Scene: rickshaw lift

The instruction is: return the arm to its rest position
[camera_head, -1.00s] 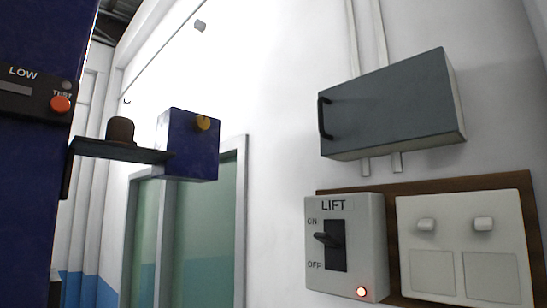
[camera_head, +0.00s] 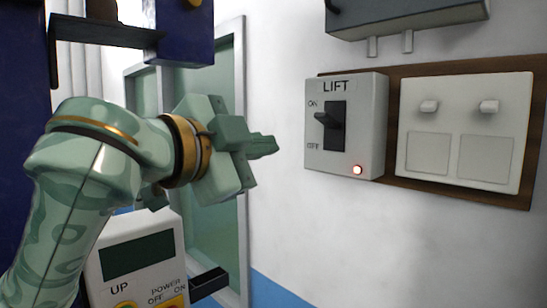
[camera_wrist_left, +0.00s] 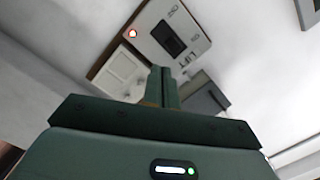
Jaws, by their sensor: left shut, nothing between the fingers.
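My left gripper (camera_head: 262,146) is shut and empty. It points right toward the lift switch box (camera_head: 372,125), apart from it, with bare wall showing between them. The box is light grey, marked LIFT, ON and OFF, with a dark lever (camera_head: 326,119) sticking out and a lit red lamp (camera_head: 357,170). In the left wrist view my closed fingers (camera_wrist_left: 162,82) rise at the centre, and the switch box (camera_wrist_left: 192,30) shows beyond them at the top, tilted. My right gripper is not in view.
A white double-switch panel (camera_head: 465,125) sits right of the box on a brown board (camera_head: 392,90). A grey cabinet (camera_head: 405,15) hangs above. A white control box (camera_head: 135,255) marked UP and POWER stands below my left arm. A dark shelf (camera_head: 105,33) juts out at upper left.

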